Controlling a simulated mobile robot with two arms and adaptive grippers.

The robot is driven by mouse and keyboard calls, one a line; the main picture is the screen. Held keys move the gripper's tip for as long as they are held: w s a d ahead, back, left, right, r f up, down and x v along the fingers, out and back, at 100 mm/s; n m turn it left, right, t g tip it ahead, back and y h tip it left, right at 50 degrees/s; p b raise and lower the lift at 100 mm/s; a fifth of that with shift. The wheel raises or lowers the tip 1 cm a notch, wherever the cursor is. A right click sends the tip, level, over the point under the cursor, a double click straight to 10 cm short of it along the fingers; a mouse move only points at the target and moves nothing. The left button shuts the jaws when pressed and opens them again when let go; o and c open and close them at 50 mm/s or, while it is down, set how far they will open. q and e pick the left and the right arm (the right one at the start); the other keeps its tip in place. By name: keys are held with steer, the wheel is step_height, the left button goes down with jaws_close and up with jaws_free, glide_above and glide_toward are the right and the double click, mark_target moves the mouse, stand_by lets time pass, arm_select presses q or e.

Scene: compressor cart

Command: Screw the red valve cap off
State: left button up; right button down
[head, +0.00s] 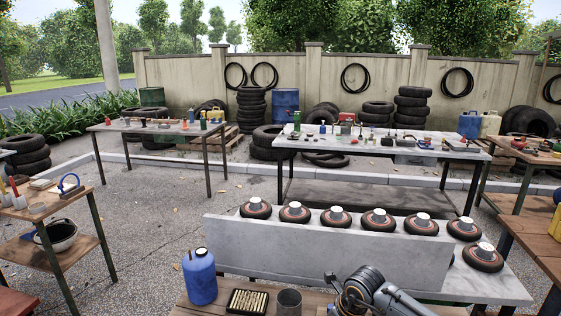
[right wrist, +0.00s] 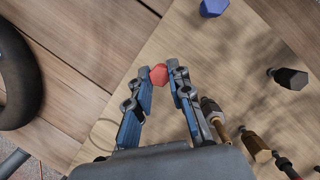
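The red valve cap (right wrist: 158,75) shows in the right wrist view, between the two fingertips of my right gripper (right wrist: 160,74). It fills the gap, and both fingertips meet its sides. My right gripper appears shut on it. The fingers and the angle of view hide what lies under the cap, so I cannot tell whether it sits on a stem. In the head view a grey arm link of mine shows at the bottom, but no fingertips. My left gripper is not in view.
In the right wrist view, a blue-purple cap (right wrist: 213,8), a black cap (right wrist: 289,78) and brass fittings (right wrist: 256,146) stand right of the gripper. A dark tire (right wrist: 18,75) is at left. In the head view, a blue jug (head: 200,278) stands on the near bench.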

steer(key=c, duration=1.9)
jaws_free()
jaws_close()
steer(key=shift+f+n+b, duration=0.2)
steer(key=shift+n+b, duration=0.4)
steer(key=shift+b, duration=0.2)
steer(key=shift+n+g+y+b, duration=0.3)
steer(key=shift+n+b, duration=0.4)
steer(key=shift+r+n, duration=0.1)
steer(key=shift+n, duration=0.2)
